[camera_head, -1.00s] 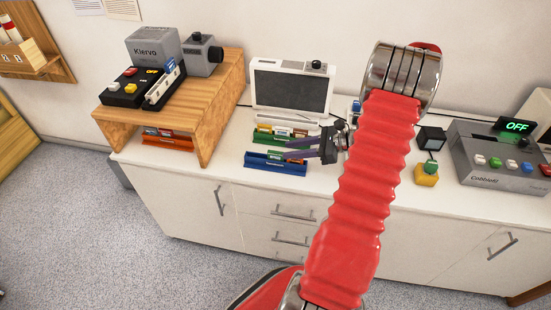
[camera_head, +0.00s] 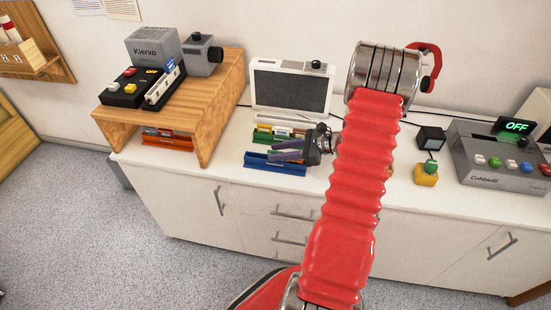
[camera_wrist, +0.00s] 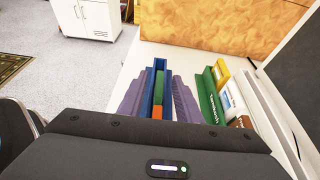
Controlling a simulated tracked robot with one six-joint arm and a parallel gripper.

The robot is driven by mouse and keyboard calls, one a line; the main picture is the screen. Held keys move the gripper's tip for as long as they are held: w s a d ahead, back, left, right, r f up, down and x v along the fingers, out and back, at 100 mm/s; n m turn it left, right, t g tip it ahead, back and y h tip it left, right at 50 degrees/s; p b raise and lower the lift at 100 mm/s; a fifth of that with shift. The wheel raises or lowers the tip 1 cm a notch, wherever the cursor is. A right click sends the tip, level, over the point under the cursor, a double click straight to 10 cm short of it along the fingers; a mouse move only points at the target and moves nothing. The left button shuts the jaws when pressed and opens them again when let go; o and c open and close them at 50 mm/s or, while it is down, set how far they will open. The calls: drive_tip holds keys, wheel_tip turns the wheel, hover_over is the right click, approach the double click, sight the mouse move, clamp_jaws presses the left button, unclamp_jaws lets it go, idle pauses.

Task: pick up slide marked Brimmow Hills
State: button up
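My gripper (camera_head: 279,150) is open, its purple fingers just above the blue tray (camera_head: 257,165) on the white counter. In the wrist view my gripper (camera_wrist: 158,98) has one finger on each side of the blue tray (camera_wrist: 160,63). A slide with green and orange parts (camera_wrist: 158,88) stands in that tray between the fingers, with no clear contact. In the head view the fingers partly cover it. A green tray (camera_wrist: 207,98) beside it holds several slides, including a yellow one and a white-blue one. I cannot read "Brimmow Hills" on any slide.
A white screen unit (camera_head: 291,88) stands behind the trays. A wooden stand (camera_head: 222,100) at left bears a grey projector and a black button box, with an orange tray (camera_head: 167,142) underneath. A grey console (camera_head: 490,160) and a yellow-based device (camera_head: 426,175) are at right.

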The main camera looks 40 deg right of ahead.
drive_tip(key=shift+c, duration=0.4)
clamp_jaws()
drive_tip(key=shift+r, duration=0.15)
wheel_tip(320, 180, up, 10)
idle(0.8)
idle(0.4)
